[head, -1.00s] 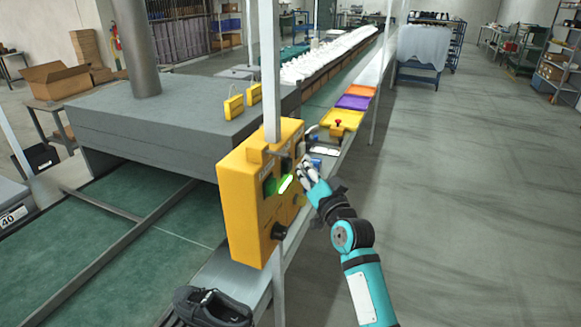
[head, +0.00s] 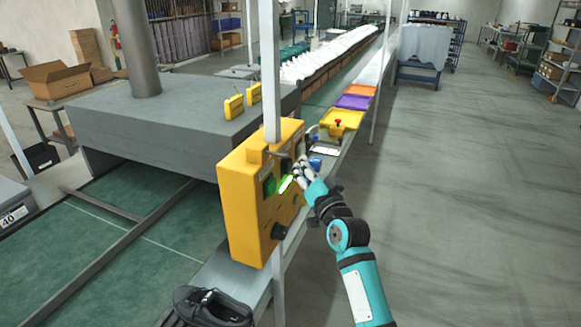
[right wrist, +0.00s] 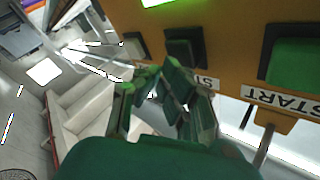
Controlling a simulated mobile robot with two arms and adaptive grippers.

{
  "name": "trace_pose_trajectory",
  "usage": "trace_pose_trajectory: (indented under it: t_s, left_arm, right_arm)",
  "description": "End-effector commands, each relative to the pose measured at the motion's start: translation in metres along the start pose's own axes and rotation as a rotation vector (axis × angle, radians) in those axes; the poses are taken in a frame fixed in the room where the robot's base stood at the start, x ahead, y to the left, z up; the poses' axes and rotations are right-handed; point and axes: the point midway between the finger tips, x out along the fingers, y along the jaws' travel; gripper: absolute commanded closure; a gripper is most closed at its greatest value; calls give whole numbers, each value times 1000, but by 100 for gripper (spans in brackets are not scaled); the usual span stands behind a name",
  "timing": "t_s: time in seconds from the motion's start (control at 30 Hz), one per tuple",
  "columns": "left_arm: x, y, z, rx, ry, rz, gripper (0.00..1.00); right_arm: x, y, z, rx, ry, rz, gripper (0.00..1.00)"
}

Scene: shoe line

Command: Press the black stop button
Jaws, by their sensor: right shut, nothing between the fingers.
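The yellow control box (head: 240,205) stands on a post beside the conveyor. The black stop button (right wrist: 185,48) shows on its face in the right wrist view, with a partly hidden label below it. The green start button (right wrist: 295,62) sits to the right, above a START label; it also shows in the head view (head: 269,187). My right gripper (head: 299,171) is at the panel's right side, fingers together and empty. In the wrist view its fingertips (right wrist: 160,76) are just below the black button; I cannot tell whether they touch. My left gripper is not in view.
A lit green strip (head: 286,183) and a black knob (head: 279,231) are on the box. A black shoe (head: 212,306) lies below. Yellow (head: 342,119) and purple trays line the rail. The floor at right is clear.

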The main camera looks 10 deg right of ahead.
Motion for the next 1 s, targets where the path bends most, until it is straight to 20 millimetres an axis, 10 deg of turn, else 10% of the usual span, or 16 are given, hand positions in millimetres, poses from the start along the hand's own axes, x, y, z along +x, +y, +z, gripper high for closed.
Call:
trace_pose_trajectory:
  t_s: [1.0]
  left_arm:
    - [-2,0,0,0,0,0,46]
  right_arm:
    - [8,-6,7,1,-1,0,100]
